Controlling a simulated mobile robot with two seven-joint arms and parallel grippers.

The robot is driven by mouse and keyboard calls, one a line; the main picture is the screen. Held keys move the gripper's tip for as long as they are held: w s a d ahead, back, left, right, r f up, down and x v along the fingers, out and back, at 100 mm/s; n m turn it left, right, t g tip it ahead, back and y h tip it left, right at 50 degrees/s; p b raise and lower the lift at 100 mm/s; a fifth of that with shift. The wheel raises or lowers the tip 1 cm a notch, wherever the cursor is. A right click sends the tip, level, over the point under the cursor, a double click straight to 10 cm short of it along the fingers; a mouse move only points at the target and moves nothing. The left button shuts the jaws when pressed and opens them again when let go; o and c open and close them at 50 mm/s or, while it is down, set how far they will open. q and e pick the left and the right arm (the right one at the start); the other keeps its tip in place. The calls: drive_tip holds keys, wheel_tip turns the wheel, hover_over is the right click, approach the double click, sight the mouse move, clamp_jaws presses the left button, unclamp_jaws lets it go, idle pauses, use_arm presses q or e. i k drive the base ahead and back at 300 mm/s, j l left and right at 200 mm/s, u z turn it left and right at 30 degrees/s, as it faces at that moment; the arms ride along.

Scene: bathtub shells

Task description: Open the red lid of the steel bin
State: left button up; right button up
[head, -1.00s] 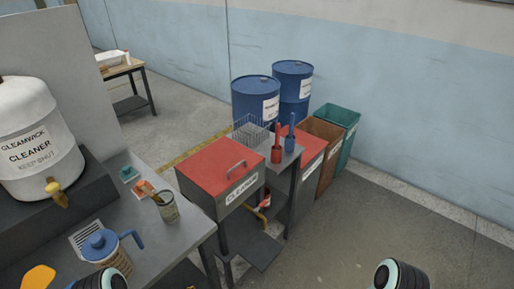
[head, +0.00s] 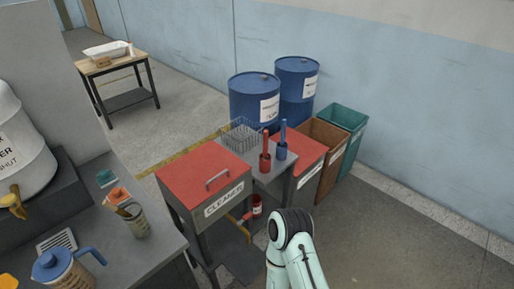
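A steel bin (head: 207,232) on legs, labelled CLEANER, stands at the middle of the head view. Its red lid (head: 190,172) lies flat and shut, with a metal bar handle (head: 218,180) near its front edge. A second grey bin (head: 306,178) with a flat red top (head: 300,147) stands behind it to the right, partly hidden by a small shelf; its top also looks shut. My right arm reaches in from the bottom, right of the CLEANER bin, and no gripper fingers show on it. My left gripper is out of view.
A small grey shelf (head: 275,172) with a red and a blue tool and a wire basket (head: 241,133) sits between the bins. Blue drums (head: 252,100) stand behind. A workbench (head: 150,245) with jugs fills the left front. Floor at right is clear.

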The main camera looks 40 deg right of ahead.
sight(308, 150)
drive_tip(key=l+u, duration=0.3)
drive_tip(key=l, duration=0.2)
drive_tip(key=l+u, duration=0.3)
drive_tip(key=l, duration=0.2)
drive_tip(key=l+u, duration=0.1)
drive_tip(key=l, duration=0.45)
drive_tip(key=k+l+u, duration=0.15)
drive_tip(key=l, duration=0.35)
